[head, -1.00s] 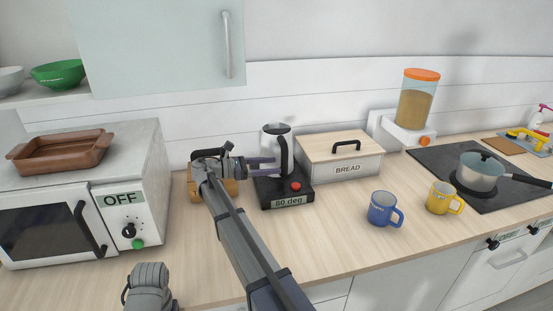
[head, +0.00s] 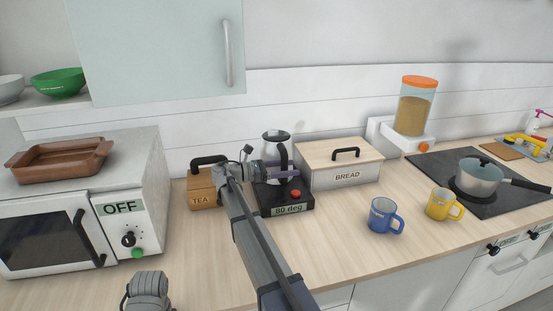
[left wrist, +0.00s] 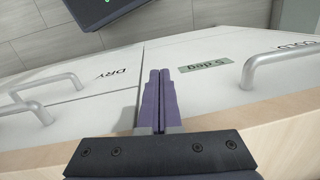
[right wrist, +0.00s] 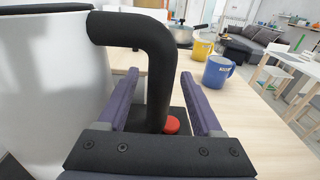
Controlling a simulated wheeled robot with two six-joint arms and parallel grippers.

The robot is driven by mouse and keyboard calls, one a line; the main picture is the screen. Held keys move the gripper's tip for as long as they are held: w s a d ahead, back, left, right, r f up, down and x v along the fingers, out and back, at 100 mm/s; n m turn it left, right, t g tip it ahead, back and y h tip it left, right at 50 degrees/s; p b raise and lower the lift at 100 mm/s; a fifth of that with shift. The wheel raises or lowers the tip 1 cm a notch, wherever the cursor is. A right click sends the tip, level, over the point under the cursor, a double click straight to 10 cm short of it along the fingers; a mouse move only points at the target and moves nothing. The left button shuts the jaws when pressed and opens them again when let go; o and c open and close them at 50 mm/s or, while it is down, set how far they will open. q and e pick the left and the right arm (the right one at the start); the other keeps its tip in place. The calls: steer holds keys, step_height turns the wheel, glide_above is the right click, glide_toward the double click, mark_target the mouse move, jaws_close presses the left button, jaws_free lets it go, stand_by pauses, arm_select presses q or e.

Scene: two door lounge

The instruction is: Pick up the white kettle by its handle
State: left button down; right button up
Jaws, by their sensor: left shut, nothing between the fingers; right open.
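The white kettle (head: 276,137) with a black handle (head: 290,158) stands upright on its black base (head: 286,207), which has a red button and a label reading 80 deg. My right gripper (head: 283,171) is open at the handle. In the right wrist view the kettle's pale body (right wrist: 50,75) fills the left, and the black handle (right wrist: 158,85) runs down between the two purple fingers (right wrist: 160,105). I cannot tell whether either finger touches it. My left gripper (left wrist: 158,90) is shut and empty, with cabinet fronts beyond it.
A wooden TEA box (head: 201,190) stands left of the kettle, and a bread box (head: 347,176) stands to the right. A blue mug (head: 382,214) and a yellow mug (head: 440,203) stand farther right, near a pot (head: 479,180). The counter front between kettle and blue mug is clear.

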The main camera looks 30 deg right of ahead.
steer(key=shift+x, duration=0.95)
jaws_close()
